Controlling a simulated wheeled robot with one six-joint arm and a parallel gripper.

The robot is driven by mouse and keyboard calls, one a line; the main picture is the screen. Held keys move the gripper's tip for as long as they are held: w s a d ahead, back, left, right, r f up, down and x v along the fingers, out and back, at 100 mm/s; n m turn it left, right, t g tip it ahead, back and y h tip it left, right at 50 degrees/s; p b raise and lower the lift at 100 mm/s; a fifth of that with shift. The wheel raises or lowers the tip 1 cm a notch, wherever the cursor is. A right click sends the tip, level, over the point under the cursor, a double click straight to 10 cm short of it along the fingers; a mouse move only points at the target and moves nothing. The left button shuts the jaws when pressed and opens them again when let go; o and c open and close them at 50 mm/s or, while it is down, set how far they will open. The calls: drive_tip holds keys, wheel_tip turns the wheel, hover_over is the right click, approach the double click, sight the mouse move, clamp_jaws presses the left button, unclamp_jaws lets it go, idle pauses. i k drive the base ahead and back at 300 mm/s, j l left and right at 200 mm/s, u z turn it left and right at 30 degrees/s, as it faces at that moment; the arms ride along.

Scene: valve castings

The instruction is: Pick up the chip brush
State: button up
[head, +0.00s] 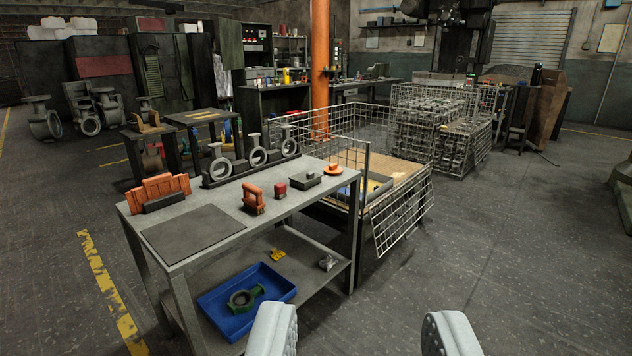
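My gripper (362,332) shows as two pale fingers at the bottom edge, wide apart with nothing between them. It is in front of the grey workbench (195,227), to the right of its lower end. Several small tools lie on the bench top: an orange-brown handled tool (253,198), a small red block (281,188), a dark flat block with a raised part (306,180) and an orange round piece (333,170). I cannot tell for certain which of them is the chip brush; bristles are too small to make out.
An orange rack (160,188) and a row of ring-shaped castings (257,157) stand on the bench. A wire mesh crate (403,219) adjoins the bench. Floor is clear at right.

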sight(255, 204)
drive_tip(key=i+l+u, duration=0.3)
drive_tip(key=i, duration=0.35)
drive_tip(key=i+l+u, duration=0.3)
drive_tip(key=i+l, duration=0.3)
drive_tip(key=i+l+u, duration=0.4)
drive_tip(key=l+u, duration=0.2)
drive_tip(key=i+l+u, duration=0.25)
drive_tip(key=l, duration=0.15)
drive_tip(key=l+u, duration=0.3)
drive_tip(key=l, duration=0.1)
